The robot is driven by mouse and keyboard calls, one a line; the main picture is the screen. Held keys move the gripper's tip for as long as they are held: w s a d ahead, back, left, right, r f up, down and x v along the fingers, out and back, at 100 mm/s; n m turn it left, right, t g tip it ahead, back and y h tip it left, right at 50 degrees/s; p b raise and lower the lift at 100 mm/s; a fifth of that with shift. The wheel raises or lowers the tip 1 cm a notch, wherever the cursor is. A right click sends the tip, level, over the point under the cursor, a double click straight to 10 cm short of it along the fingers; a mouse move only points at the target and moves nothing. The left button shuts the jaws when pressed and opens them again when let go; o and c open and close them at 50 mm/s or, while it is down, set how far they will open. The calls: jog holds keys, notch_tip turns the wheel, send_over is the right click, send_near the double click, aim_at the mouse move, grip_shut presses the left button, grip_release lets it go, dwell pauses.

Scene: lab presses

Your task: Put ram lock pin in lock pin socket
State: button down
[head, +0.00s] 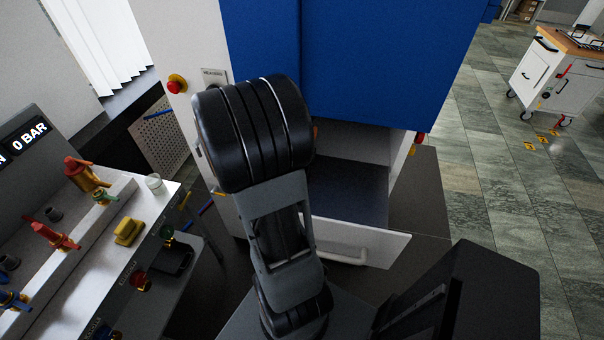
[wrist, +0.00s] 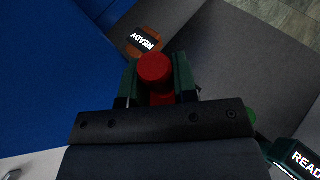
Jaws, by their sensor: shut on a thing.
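My gripper (wrist: 156,80) shows in the wrist view, with a dark green finger on each side of a red, round-headed piece. It is shut on this piece, which I take to be the ram lock pin (wrist: 154,67). The pin's lower part is partly hidden by the gripper body. Just beyond the fingertips is an orange-brown round fitting with a dark READY label (wrist: 145,39). I cannot tell whether this is the lock pin socket, or whether the pin touches it. In the head view my arm hides the gripper and pin.
A white press cabinet with a blue front (head: 390,60) stands ahead, with an open drawer (head: 365,245) below. A bench (head: 95,270) with coloured valves and a yellow block (head: 128,231) is at left.

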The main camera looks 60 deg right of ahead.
jog(key=shift+m+g+y, duration=0.6)
jog(key=shift+m+g, duration=0.3)
jog(key=shift+s+d+f+p, duration=0.1)
jog(key=shift+s+f, duration=0.5)
jog(key=shift+f, duration=0.85)
jog(key=shift+s+d+f+p, duration=0.15)
jog(key=shift+s+f, duration=0.4)
jog(key=shift+f, duration=0.9)
jog(key=shift+s+a+f+p, duration=0.1)
jog(key=shift+s+f, duration=0.5)
jog(key=shift+f, duration=0.85)
jog(key=shift+f, duration=0.1)
jog(key=shift+f, duration=0.15)
jog(key=c, duration=0.9)
grip_release()
